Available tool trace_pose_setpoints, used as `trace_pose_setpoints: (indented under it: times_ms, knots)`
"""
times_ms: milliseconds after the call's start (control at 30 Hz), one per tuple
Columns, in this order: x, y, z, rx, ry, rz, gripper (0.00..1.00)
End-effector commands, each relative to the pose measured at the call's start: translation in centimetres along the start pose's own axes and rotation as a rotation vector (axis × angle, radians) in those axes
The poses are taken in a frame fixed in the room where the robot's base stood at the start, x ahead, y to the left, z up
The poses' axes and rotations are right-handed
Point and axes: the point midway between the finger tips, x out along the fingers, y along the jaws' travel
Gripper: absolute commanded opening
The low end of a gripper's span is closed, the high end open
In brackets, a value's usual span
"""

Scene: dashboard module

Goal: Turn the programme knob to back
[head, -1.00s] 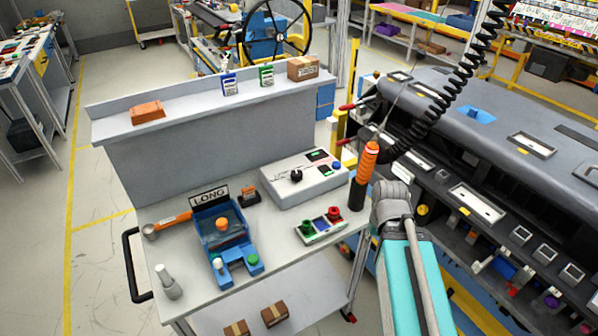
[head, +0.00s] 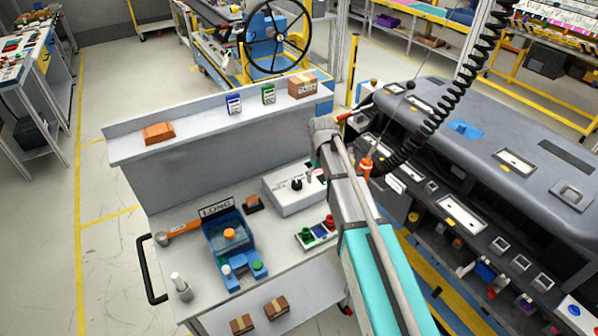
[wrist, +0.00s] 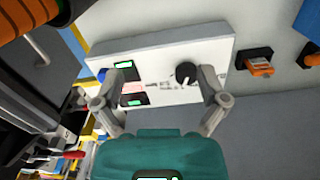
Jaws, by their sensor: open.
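The programme knob is a black knob (head: 297,185) on the pale control box (head: 284,205) on the cart. It also shows in the wrist view (wrist: 185,74), where its pointed setting cannot be read. My gripper (wrist: 162,78) is open and empty in the wrist view, its two fingers spread in front of the box face. The knob appears between the fingers, close to the right one; I see no clear contact. The left finger overlaps a green-lit display (wrist: 124,73). In the head view my arm hides the gripper and the right part of the box.
Left of the box stand a small orange-and-black item (head: 253,203) and a blue fixture (head: 232,240). A tray with coloured buttons (head: 316,233) lies in front. A raised shelf (head: 215,125) runs behind.

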Motion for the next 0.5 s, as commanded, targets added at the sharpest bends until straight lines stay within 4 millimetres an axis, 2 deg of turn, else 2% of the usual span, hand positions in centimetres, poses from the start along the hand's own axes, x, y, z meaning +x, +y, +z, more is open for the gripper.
trace_pose_setpoints:
  times_ms: [33, 200, 333, 500]
  knots:
    - [-1.8, -0.7, -2.8, -0.035, 0.000, 0.000, 0.92]
    - [-3.7, -2.9, -7.1, -0.125, 0.000, 0.000, 0.92]
    - [-4.4, -3.9, -8.8, -0.164, 0.000, 0.000, 0.92]
    - [-4.5, -4.3, -9.3, -0.178, 0.000, 0.000, 0.92]
